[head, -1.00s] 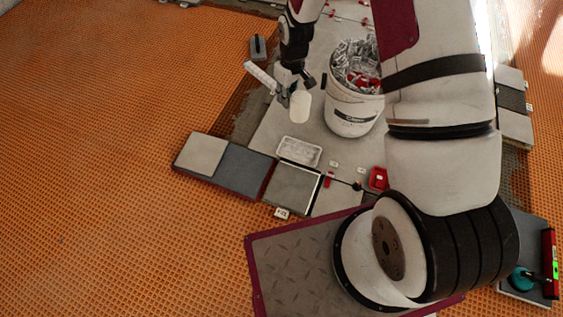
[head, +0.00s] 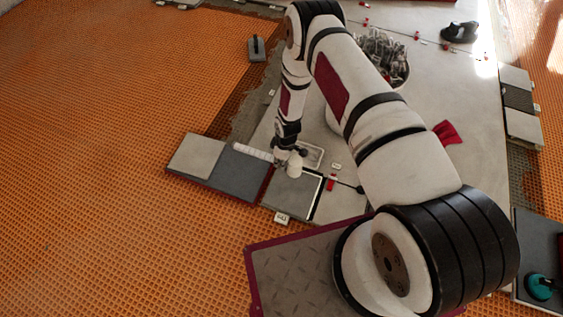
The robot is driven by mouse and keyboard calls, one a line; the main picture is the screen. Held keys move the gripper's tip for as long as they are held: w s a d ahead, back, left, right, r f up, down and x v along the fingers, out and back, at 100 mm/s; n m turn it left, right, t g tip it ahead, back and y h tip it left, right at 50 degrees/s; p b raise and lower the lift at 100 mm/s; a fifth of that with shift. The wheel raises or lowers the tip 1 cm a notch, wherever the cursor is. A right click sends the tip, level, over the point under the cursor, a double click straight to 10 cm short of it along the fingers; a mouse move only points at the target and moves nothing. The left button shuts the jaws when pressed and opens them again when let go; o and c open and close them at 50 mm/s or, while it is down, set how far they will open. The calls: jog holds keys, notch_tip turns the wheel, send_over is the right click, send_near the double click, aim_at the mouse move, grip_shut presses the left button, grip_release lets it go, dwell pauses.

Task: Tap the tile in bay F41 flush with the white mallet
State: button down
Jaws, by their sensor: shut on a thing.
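My gripper (head: 284,157) is shut on the white mallet. The mallet's pale handle (head: 252,151) sticks out to the left, and its white head (head: 296,164) hangs at the right of the fingers. The head is over the far edge of a grey tile (head: 291,194) in a dark-edged bay. I cannot tell whether the head touches the tile. A small white tag (head: 282,218) lies in front of this bay; its print is too small to read surely. The tile's height against its neighbours is not clear.
A dark grey tile (head: 238,172) and a lighter tile (head: 196,156) lie to the left. A white tray (head: 315,152) sits behind the mallet, partly hidden. A bucket of clips (head: 385,58) stands behind my arm. A grey trowel (head: 257,48) lies at the back left.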

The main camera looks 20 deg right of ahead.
jog(key=shift+f+b, duration=2.9)
jog(key=shift+f, duration=1.4)
jog(key=shift+r, duration=0.2)
notch_tip(320, 180, up, 4)
jog(key=p, duration=0.3)
jog(key=shift+r, duration=0.15)
notch_tip(320, 180, down, 6)
jog(key=b, duration=0.3)
jog(key=shift+s, duration=0.15)
notch_tip(320, 180, up, 6)
jog(key=p, duration=0.3)
jog(key=shift+w, duration=0.2)
